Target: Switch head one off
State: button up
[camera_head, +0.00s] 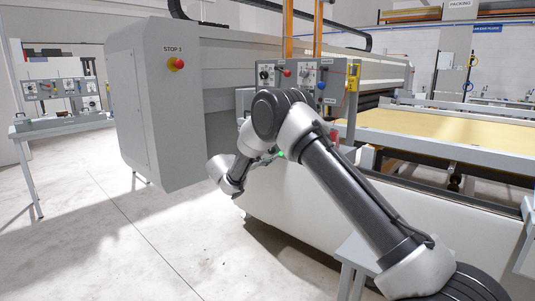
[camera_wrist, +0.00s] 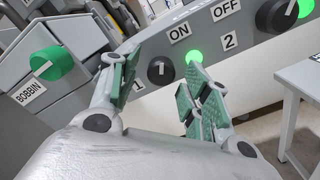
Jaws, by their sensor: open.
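In the wrist view, a grey panel carries a black round knob (camera_wrist: 160,71) beside the label 1. A lit green lamp (camera_wrist: 194,57) is just right of this knob. The ON label (camera_wrist: 179,33) and the OFF label (camera_wrist: 226,10) are above. My gripper (camera_wrist: 165,66) is open, its green-padded fingers either side of knob 1 in the picture. Contact cannot be told. The knob's pointer setting is too small to read surely. A second black knob (camera_wrist: 274,16) near the label 2 has a lit green lamp (camera_wrist: 305,8). In the head view, my arm hides most of this panel.
A green knob (camera_wrist: 46,64) marked BOBBIN is at left in the wrist view. A red stop button (camera_head: 178,64) is on the grey cabinet (camera_head: 150,105). A control box (camera_head: 290,82) stands behind my arm. A side table (camera_head: 62,125) is at left, with clear floor between.

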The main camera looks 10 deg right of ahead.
jog(key=c, duration=1)
jog(key=n, duration=0.5)
jog(key=shift+s+n, duration=0.1)
jog(key=shift+n, duration=0.2)
jog(key=n, duration=0.6)
jog(key=shift+d, duration=0.1)
jog(key=shift+n, duration=0.3)
jog(key=o, duration=1)
